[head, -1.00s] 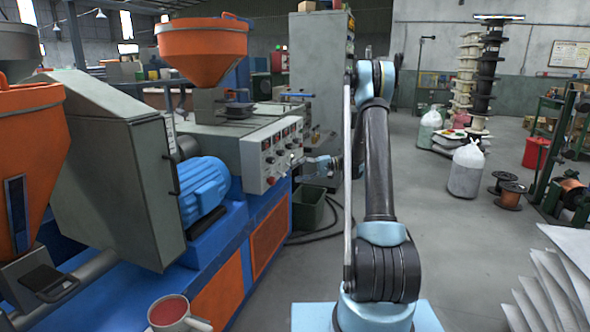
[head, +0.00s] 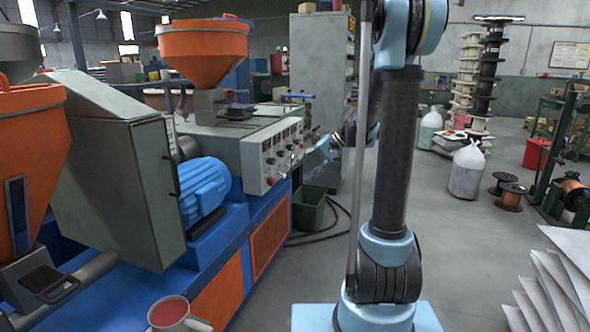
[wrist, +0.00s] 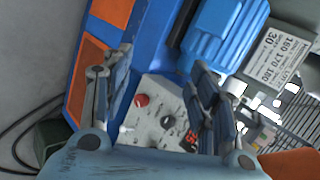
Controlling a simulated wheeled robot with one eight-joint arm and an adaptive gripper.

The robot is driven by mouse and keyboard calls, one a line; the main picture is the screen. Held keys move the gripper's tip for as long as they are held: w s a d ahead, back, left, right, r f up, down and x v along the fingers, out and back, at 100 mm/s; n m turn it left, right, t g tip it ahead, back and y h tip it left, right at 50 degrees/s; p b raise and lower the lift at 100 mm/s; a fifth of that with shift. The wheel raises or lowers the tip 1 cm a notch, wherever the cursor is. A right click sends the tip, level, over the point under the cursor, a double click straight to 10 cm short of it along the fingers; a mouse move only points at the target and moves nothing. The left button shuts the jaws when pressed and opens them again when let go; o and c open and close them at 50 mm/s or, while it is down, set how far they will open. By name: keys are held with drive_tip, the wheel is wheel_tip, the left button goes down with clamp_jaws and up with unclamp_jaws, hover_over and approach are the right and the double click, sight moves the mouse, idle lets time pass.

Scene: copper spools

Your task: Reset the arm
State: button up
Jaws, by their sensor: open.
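My gripper (head: 328,147) shows small in the head view, to the right of the grey control panel (head: 272,158) of the blue and orange machine. My raised arm stands to the right of it, over the light blue base. In the wrist view my gripper (wrist: 165,85) has its two fingers well apart, with nothing between them. Beyond the fingers lies the control panel (wrist: 155,110), with a red button and knobs. The gripper looks apart from the panel.
A blue motor (head: 203,190) sits on the machine at left. A green bin (head: 308,208) is beside the machine.

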drive_tip(key=s+d+f+h, duration=0.3)
drive_tip(key=s+d, duration=0.2)
drive_tip(key=s, duration=0.5)
drive_tip(key=s+d+f+t+h, duration=0.1)
drive_tip(key=s+d+f+h, duration=0.2)
drive_tip(key=s, duration=0.8)
drive_tip(key=s+d+f+n+h, duration=0.1)
drive_tip(key=s+d+f+h, duration=0.2)
drive_tip(key=s+d, duration=0.4)
drive_tip(key=shift+s+f+t+h, duration=0.3)
drive_tip(key=shift+s+f, duration=0.3)
drive_tip(key=shift+s, duration=1.65)
drive_tip(key=shift+d, duration=0.1)
